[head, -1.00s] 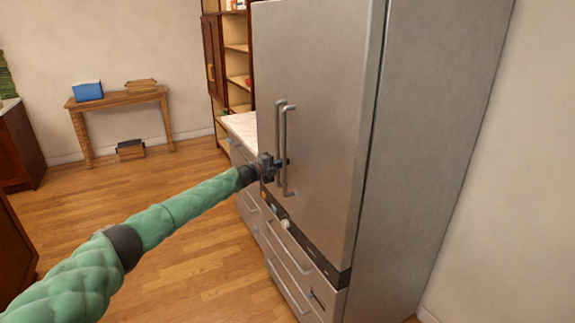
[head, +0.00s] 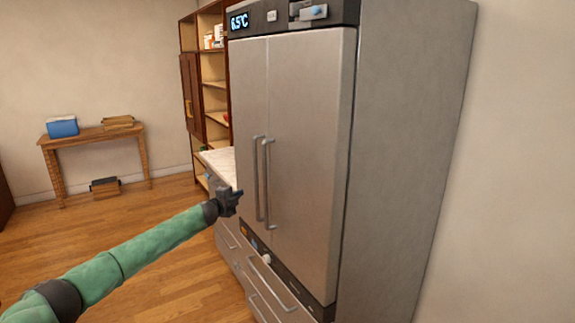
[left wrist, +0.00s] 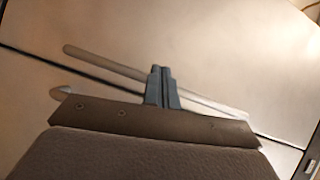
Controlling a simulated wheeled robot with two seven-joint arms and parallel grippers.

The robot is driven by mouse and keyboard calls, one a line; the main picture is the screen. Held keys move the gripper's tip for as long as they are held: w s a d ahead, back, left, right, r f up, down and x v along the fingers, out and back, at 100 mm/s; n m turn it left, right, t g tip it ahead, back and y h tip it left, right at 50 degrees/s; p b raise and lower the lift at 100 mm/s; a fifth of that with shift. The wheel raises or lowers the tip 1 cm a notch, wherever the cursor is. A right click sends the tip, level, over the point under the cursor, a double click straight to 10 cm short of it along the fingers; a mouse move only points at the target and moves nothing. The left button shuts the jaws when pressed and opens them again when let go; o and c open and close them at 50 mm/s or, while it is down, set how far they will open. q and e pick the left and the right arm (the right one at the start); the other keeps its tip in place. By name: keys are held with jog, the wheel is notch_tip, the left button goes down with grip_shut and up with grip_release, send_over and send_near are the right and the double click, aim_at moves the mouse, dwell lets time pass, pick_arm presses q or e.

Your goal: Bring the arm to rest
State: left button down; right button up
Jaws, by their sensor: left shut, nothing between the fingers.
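My left arm (head: 130,257), in a green sleeve, reaches in from the lower left in the head view. Its gripper (head: 238,195) is shut and empty, just left of the two vertical door handles (head: 262,185) of a tall steel fridge (head: 310,130). In the left wrist view the closed fingers (left wrist: 161,85) point toward the fridge doors, with a handle bar (left wrist: 105,63) beyond them. The fingers appear apart from the handles. Both fridge doors look closed. My right gripper is not in view.
A wooden side table (head: 95,137) with a blue box (head: 62,126) stands at the back left. An open wooden shelf (head: 213,90) and a pale countertop (head: 218,160) are beside the fridge. The wooden floor (head: 60,240) at left is clear.

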pick_arm(q)
notch_tip(320, 180, up, 6)
jog(key=n+t+y, duration=0.1)
jog(key=n+y, duration=0.4)
jog(key=n, duration=0.1)
jog(key=s+f+n+g+y, duration=0.1)
jog(key=s+f+n+g, duration=0.25)
jog(key=s+f, duration=1.1)
jog(key=s+f+n+g, duration=0.3)
jog(key=s+f, duration=0.6)
jog(key=f, duration=1)
jog(key=s+f+n+g+y, duration=0.15)
jog(key=s+f+n, duration=0.35)
jog(key=s+f, duration=0.95)
jog(key=s+f+g, duration=0.2)
jog(key=s+f, duration=0.7)
jog(key=s, duration=0.6)
jog(key=s+d+f+n+g, duration=0.1)
jog(key=s+f+g, duration=0.1)
jog(key=s+f, duration=0.8)
jog(key=s+f+g, duration=0.3)
jog(key=s+f, duration=0.7)
jog(key=s, duration=1.2)
jog(key=shift+d+f+h, duration=0.2)
jog(key=shift+d+h, duration=0.2)
jog(key=shift+h, duration=0.05)
jog(key=shift+n, duration=0.25)
